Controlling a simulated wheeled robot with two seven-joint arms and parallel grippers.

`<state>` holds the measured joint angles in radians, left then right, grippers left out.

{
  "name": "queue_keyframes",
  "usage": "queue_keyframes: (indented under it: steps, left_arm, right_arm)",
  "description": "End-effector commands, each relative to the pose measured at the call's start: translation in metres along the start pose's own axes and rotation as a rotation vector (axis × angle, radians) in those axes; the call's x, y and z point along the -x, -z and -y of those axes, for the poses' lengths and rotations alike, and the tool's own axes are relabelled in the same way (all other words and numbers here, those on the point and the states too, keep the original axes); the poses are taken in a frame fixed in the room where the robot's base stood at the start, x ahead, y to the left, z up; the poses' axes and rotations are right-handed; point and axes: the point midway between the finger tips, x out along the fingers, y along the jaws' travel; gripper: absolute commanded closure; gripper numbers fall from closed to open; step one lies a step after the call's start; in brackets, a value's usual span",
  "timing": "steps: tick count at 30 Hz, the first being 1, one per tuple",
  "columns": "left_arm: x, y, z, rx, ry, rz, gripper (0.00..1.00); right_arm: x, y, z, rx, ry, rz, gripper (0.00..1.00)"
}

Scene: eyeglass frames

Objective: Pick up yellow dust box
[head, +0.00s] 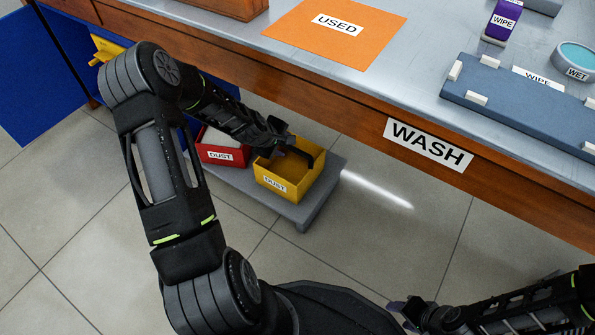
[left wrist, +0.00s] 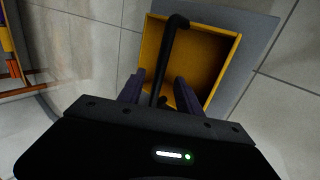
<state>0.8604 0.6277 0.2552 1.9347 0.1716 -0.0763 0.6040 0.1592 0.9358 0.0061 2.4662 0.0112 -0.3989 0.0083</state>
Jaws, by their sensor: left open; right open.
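The yellow dust box (head: 275,182), labelled DUST, stands open-topped on a low grey platform (head: 312,200) beneath the table edge. My left gripper (head: 292,155) is open over the box. In the left wrist view, the box (left wrist: 222,72) opens beyond my left gripper's spread fingers (left wrist: 158,90). A black bent bar (left wrist: 172,50) crosses the opening and runs down between the fingers; I cannot tell whether they touch it. My right gripper (head: 412,312) is open at the lower right, away from the box.
A red dust box (head: 220,155) with pale contents stands left of the yellow one on the platform. The table's wooden front edge (head: 345,108), with a WASH sign (head: 428,145), overhangs behind. A blue cabinet door (head: 35,75) stands at left. Tiled floor (head: 390,235) is clear at front right.

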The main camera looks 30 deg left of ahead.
Motion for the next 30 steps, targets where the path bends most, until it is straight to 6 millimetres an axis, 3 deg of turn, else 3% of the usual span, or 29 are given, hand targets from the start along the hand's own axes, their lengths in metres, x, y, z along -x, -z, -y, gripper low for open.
queue_keyframes:
  steps: [10, 22, 30]
  left_arm:
    - [-0.025, -0.002, 0.001, -0.003, 0.001, 0.002, 0.59]
    - [-0.032, -0.002, 0.001, -0.004, 0.001, 0.002, 0.59]
    - [-0.07, -0.005, 0.002, -0.005, 0.0, 0.002, 0.59]
  right_arm:
    - [-0.011, 0.001, -0.004, -0.001, 0.0, -0.005, 0.51]
    - [-0.014, 0.001, -0.005, -0.001, 0.0, -0.006, 0.51]
    - [-0.032, 0.003, -0.012, -0.004, 0.003, -0.008, 0.51]
